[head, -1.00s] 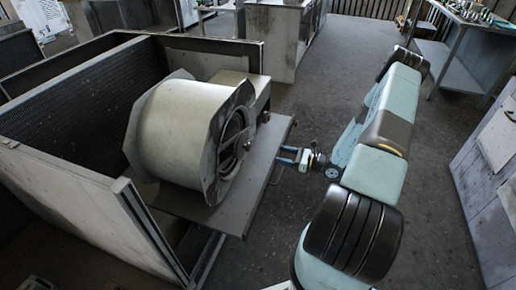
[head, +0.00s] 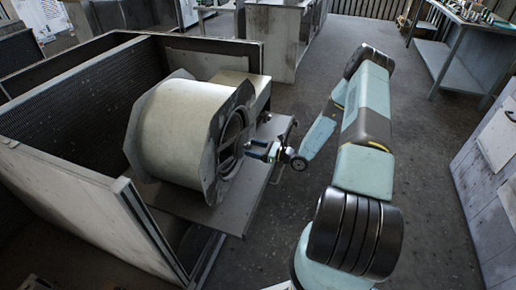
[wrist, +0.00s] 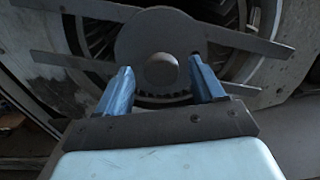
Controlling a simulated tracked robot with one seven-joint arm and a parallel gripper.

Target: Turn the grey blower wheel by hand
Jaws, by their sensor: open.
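The blower housing (head: 178,125) is a cream drum with its round inlet facing right. The grey blower wheel (head: 234,128) shows as a dark ring in that inlet. In the wrist view, wheel vanes (wrist: 97,38) show behind a flat round plate with straight bars (wrist: 150,25) and a round knob (wrist: 162,70) at its middle. My gripper (head: 251,148) is at the inlet face, pointing left. In the wrist view, my gripper (wrist: 160,76) is open, its blue fingers either side of the knob's line of sight. I cannot tell whether they touch anything.
The housing sits on a grey shelf (head: 186,205) within an open metal casing (head: 65,190). A small box (head: 241,84) is behind the drum. The floor to the right is clear up to a light cabinet (head: 490,165). A bench (head: 452,62) stands far right.

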